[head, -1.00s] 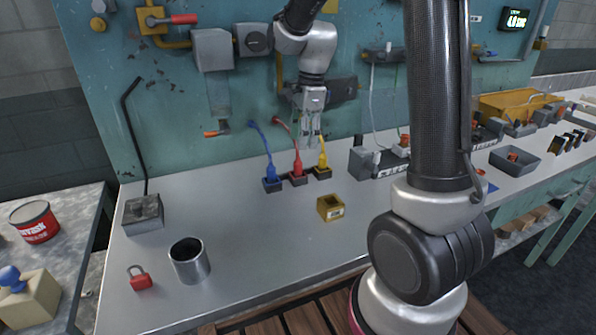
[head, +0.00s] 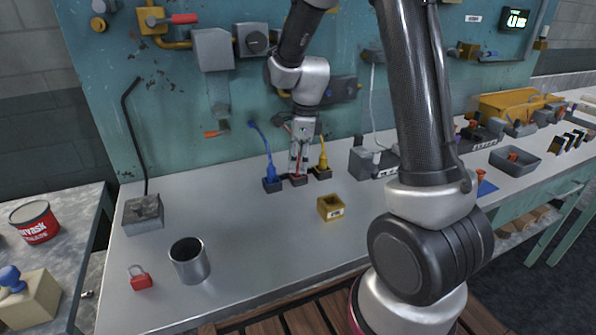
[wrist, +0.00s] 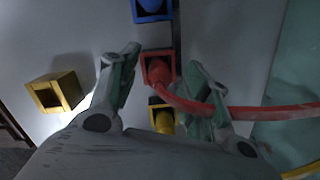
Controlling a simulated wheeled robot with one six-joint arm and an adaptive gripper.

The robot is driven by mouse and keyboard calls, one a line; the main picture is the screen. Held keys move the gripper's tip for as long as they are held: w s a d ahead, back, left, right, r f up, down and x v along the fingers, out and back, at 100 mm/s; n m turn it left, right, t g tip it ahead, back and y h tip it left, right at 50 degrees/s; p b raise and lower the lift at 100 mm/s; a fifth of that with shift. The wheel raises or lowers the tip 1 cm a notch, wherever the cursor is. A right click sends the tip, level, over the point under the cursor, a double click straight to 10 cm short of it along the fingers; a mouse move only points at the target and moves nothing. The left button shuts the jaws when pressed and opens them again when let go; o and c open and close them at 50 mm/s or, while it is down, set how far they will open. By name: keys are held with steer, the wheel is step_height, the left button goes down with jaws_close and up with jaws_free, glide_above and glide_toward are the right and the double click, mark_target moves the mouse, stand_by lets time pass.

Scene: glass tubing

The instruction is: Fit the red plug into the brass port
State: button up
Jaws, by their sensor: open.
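The red plug (wrist: 160,72) sits in its socket in a row between a blue plug (head: 269,172) and a yellow plug (head: 322,162). Its red cable (wrist: 250,112) runs off to the right in the wrist view. My gripper (head: 298,170) is open, pointing down over the red plug, and hides most of it in the head view. In the wrist view my gripper (wrist: 165,62) has one finger on each side of the plug, with gaps showing. The brass port (head: 330,208), an open square box, stands on the bench right and forward of the row; it also shows at left in the wrist view (wrist: 55,92).
The blue and yellow plugs stand close beside the red one. A grey box unit (head: 372,163) is to the right. A metal cup (head: 189,262) and a red padlock (head: 140,278) are at front left. The bench between the row and cup is clear.

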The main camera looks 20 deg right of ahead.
steer(key=shift+c, duration=0.2)
jaws_close()
steer(key=shift+r, duration=0.1)
